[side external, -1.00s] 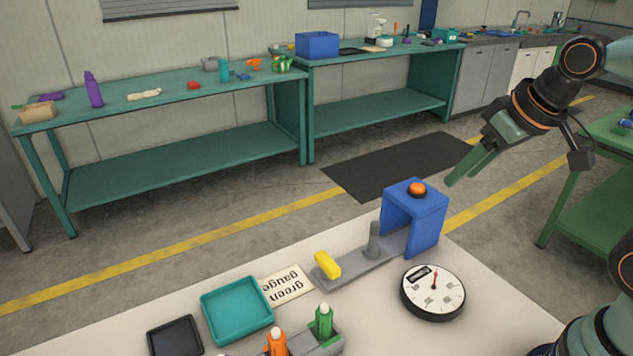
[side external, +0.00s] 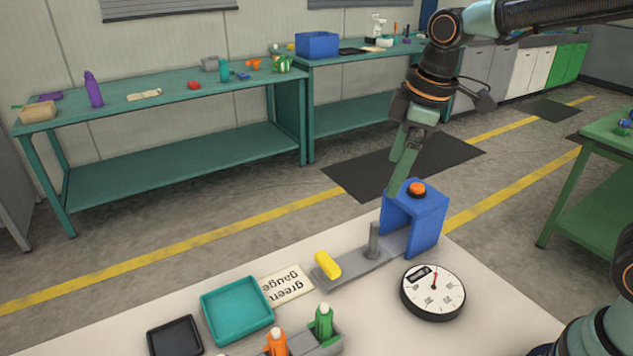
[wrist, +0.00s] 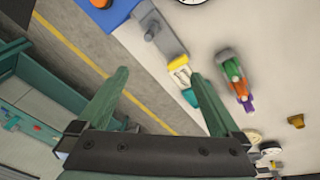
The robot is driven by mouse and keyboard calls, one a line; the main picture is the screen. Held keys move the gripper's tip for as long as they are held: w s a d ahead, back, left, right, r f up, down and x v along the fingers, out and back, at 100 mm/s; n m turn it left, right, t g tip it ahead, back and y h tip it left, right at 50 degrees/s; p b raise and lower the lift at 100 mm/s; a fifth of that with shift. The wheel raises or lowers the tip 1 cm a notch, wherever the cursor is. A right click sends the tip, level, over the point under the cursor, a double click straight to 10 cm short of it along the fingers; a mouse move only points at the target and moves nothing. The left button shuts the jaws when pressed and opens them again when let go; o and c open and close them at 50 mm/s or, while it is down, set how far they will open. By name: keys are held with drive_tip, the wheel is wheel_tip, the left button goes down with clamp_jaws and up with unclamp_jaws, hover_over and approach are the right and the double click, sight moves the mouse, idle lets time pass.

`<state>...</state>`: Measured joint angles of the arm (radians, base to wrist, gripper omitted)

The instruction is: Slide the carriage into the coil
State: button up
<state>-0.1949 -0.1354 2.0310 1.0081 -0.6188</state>
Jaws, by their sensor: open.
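A blue arch-shaped block (side external: 428,205), which looks like the coil, stands at the far end of the table with an orange button (side external: 417,189) on top. A grey rail (side external: 350,268) runs from it toward the left. A grey upright post (side external: 374,240) stands on the rail just outside the arch; it may be the carriage. A yellow block (side external: 327,264) sits at the rail's left end. The wrist view also shows the rail (wrist: 171,42) and yellow block (wrist: 178,62). My gripper (side external: 402,172) is open and empty, above and behind the arch's left side.
A round dial gauge (side external: 433,293) lies right of the rail. A card reading "green gauge" (side external: 287,286), a teal tray (side external: 207,300), a dark tray (side external: 175,340) and a holder with orange (side external: 277,342) and green (side external: 324,322) pieces are nearer the front.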

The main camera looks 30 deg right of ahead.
sight(327, 261)
drive_tip(key=w+a+f+n+g, duration=0.3)
drive_tip(key=w+a+f+n, duration=0.2)
drive_tip(key=a+f+n, duration=0.35)
drive_tip(key=shift+h, duration=0.3)
drive_tip(key=f, duration=1.1)
drive_tip(key=shift+w+a+f, duration=0.15)
drive_tip(key=shift+a+f, duration=0.2)
drive_tip(key=shift+a, duration=0.05)
clamp_jaws()
drive_tip(key=d, duration=0.9)
drive_tip(key=shift+d, duration=0.4)
unclamp_jaws()
